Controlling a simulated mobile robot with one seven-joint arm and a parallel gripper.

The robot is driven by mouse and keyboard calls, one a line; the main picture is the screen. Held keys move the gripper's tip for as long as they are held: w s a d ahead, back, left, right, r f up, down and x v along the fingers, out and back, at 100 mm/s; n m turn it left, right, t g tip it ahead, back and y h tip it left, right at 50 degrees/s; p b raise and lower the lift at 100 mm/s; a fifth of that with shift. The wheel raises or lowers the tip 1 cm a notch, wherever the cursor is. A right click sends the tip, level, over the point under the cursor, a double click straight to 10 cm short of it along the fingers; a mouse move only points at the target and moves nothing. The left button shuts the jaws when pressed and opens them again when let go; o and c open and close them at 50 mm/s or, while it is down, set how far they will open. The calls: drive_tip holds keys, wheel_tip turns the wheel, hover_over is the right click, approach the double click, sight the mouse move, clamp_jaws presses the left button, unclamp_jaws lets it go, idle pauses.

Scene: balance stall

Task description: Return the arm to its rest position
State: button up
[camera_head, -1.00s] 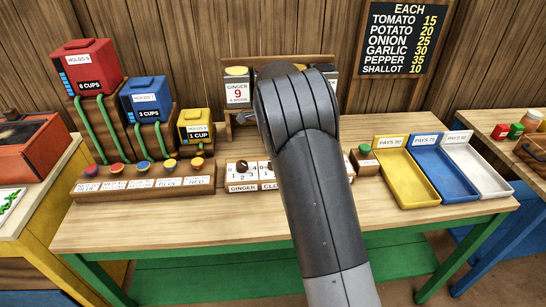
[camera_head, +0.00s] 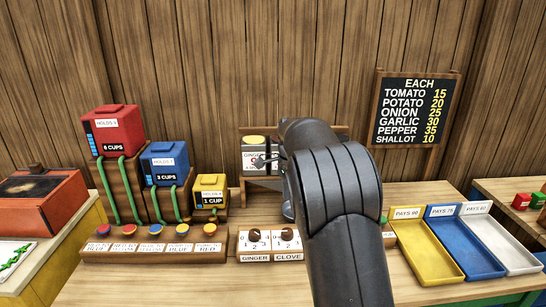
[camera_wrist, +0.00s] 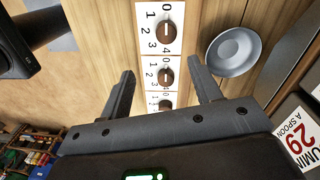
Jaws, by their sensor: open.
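My arm (camera_head: 340,210) rises from the lower right of the head view over the stall counter and bends over at the back. It hides my gripper's fingers there. In the wrist view my gripper (camera_wrist: 164,82) is open, with nothing between its two fingers. Beyond the fingers lie dark knobs on white numbered plates, the topmost knob (camera_wrist: 169,32) clear of them.
A grey dish (camera_wrist: 235,51) lies near the right finger in the wrist view. A ginger box (camera_head: 254,155) stands on a back shelf. Red (camera_head: 113,131), blue (camera_head: 165,163) and yellow (camera_head: 211,191) dispensers stand left. Yellow (camera_head: 427,252), blue (camera_head: 466,246) and white (camera_head: 503,240) trays lie right.

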drive_tip(key=s+d+r+n+t, duration=0.1)
drive_tip(key=s+d+r+n, duration=0.15)
drive_tip(key=s, duration=0.35)
drive_tip(key=s+d+r+n+t+y, duration=0.1)
drive_tip(key=s+r+n, duration=0.1)
drive_tip(key=s+r, duration=0.3)
drive_tip(key=s+d+r+n+t, duration=0.1)
drive_tip(key=s+d+r+n, duration=0.15)
drive_tip(key=s, duration=0.55)
drive_tip(key=s+f+n+t+h, duration=0.1)
drive_tip(key=s+f+n+t, duration=0.2)
drive_tip(key=s+n, duration=0.5)
drive_tip(key=s, duration=1)
drive_tip(key=shift+d+f, duration=0.25)
drive_tip(key=shift+f, duration=0.15)
drive_tip(key=shift+r, duration=0.1)
